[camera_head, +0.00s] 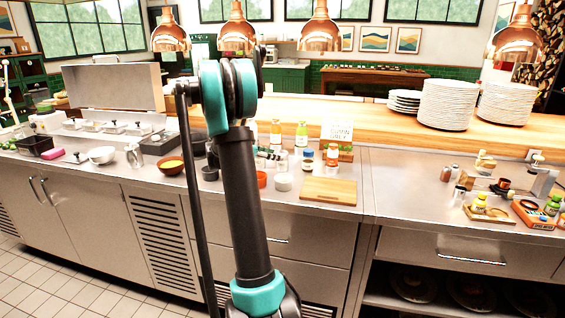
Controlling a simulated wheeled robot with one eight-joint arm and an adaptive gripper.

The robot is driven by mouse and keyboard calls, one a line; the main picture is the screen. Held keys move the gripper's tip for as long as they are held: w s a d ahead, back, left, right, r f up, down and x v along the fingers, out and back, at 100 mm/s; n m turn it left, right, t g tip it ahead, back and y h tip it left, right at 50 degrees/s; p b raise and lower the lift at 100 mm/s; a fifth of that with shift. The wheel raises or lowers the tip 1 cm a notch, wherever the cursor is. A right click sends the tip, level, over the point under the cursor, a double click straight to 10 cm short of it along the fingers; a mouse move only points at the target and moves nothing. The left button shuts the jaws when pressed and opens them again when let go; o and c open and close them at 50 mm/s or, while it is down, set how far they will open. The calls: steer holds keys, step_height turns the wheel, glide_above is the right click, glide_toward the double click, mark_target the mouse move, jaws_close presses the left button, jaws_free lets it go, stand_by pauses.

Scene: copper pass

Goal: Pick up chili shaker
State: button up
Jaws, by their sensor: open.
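No chili shaker can be made out for certain; the labels are too small to read. A small shaker-like jar with a white top (308,160) and an orange-topped bottle (333,156) stand upright on the steel counter, behind the cutting board. An orange-capped bottle (275,133) and a green-capped bottle (301,135) stand behind them. Two small shakers (455,172) stand on the right counter. My gripper (271,154) shows small and partly hidden behind my arm, near the jars at the left of the group. It appears open, with nothing seen in it.
A wooden cutting board (328,191), a red bowl (262,179) and a white cup (283,182) lie in front of the bottles. A sign (337,133) stands behind. Plate stacks (447,104) stand on the wooden ledge. Copper lamps (320,36) hang above. Clear counter lies right of the board.

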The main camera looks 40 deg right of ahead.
steer(key=x, duration=0.3)
steer(key=shift+d, duration=0.2)
steer(key=shift+c, duration=0.6)
steer(key=c, duration=0.9)
